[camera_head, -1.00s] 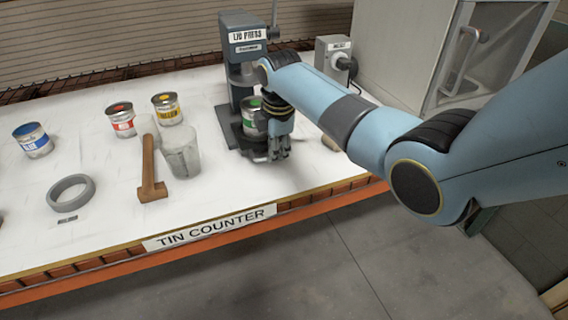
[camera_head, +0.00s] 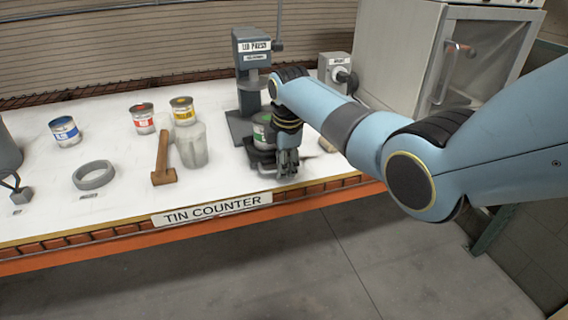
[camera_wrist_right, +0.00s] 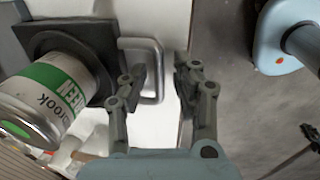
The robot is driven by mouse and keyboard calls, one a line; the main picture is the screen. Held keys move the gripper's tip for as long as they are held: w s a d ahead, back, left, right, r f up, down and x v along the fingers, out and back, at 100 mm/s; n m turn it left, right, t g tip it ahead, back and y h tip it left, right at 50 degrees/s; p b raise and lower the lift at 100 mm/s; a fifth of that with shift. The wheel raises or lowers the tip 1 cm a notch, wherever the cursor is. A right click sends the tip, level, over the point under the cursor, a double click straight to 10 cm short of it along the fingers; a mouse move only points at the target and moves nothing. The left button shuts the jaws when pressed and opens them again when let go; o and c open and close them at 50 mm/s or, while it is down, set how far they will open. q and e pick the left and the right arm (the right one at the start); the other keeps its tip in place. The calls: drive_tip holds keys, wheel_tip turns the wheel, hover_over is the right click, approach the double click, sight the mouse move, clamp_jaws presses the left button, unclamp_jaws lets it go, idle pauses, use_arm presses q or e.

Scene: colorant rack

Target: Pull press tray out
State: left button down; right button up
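The lid press (camera_head: 250,75) stands at the back of the counter. Its dark press tray (camera_wrist_right: 103,62) shows in the right wrist view with a green-labelled tin (camera_wrist_right: 55,90) on it; the tin also shows in the head view (camera_head: 262,131), partly behind my gripper. A metal loop handle (camera_wrist_right: 156,70) sticks out from the tray. My right gripper (camera_wrist_right: 162,70) is open, with its fingers on either side of the handle's outer bar. A gap shows at the right finger; contact at the left is unclear. It also shows in the head view (camera_head: 288,165). My left gripper is out of view.
Left of the press stand a clear cup (camera_head: 193,147), a wooden-handled mallet (camera_head: 163,160), a yellow tin (camera_head: 183,110), a red tin (camera_head: 143,118), a blue tin (camera_head: 65,131) and a grey ring (camera_head: 94,175). The counter's front edge lies just before my right gripper.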

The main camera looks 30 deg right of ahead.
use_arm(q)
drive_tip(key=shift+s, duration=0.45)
use_arm(e)
wheel_tip(320, 180, up, 12)
drive_tip(key=s, duration=0.2)
drive_tip(key=shift+a, duration=0.25)
drive_tip(key=shift+f, duration=0.15)
